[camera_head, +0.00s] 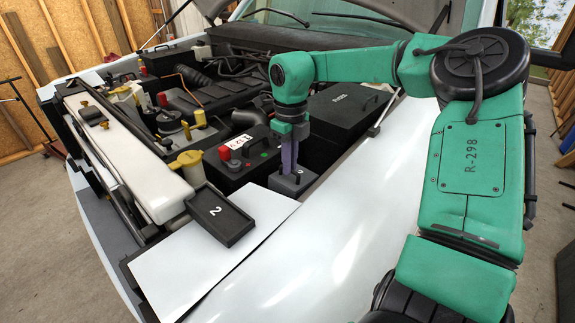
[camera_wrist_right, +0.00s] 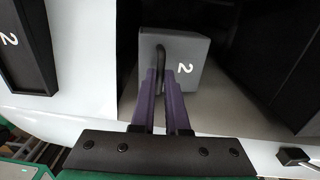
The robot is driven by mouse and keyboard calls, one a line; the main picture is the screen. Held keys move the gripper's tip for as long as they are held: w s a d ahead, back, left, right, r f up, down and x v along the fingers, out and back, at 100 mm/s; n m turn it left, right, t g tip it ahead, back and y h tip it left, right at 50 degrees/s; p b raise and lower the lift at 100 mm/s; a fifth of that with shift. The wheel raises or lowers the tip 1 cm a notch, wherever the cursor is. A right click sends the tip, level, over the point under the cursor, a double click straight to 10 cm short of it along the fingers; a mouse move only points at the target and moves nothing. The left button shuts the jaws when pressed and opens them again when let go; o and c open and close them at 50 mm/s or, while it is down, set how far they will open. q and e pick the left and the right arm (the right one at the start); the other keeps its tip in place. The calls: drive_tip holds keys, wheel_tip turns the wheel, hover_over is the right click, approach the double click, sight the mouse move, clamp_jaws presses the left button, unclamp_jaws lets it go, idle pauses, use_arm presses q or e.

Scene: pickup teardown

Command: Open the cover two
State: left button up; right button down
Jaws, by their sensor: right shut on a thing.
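The cover two is a grey block marked 2 with a dark handle (camera_wrist_right: 192,48), between the battery and the black fuse box. It also shows in the head view (camera_head: 297,187), partly hidden by the fingers. My right gripper (camera_head: 288,170) points down onto it. In the right wrist view, its purple fingers (camera_wrist_right: 163,85) are shut on the handle. I cannot tell whether the cover is seated or slightly raised. A black tray marked 2 (camera_head: 221,215) lies on a white sheet to the left; it also shows in the right wrist view (camera_wrist_right: 27,45). My left gripper is not in view.
The battery (camera_head: 238,160) with a red terminal cap is close on the left of the gripper. The black fuse box (camera_head: 345,112) stands behind on the right. The white sheet (camera_head: 205,262) has bare room around the tray. The raised hood (camera_head: 400,12) hangs over the back.

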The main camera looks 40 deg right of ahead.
sight(301, 172)
drive_tip(key=shift+d+r+p, duration=0.35)
drive_tip(key=shift+d+r, duration=0.05)
drive_tip(key=shift+d, duration=0.25)
drive_tip(key=shift+d+r, duration=0.1)
drive_tip(key=shift+w+d+r+p, duration=0.1)
drive_tip(key=shift+d+r+p, duration=0.1)
drive_tip(key=shift+d+p, duration=0.2)
drive_tip(key=shift+d+r+p, duration=0.2)
drive_tip(key=shift+d+p, duration=0.25)
drive_tip(key=shift+d, duration=0.35)
drive_tip(key=shift+w+d+r, duration=0.1)
drive_tip(key=shift+d, duration=0.05)
drive_tip(key=shift+d, duration=0.15)
drive_tip(key=shift+w+d+r+p, duration=0.1)
drive_tip(key=shift+d+p, duration=0.55)
drive_tip(key=shift+d, duration=0.4)
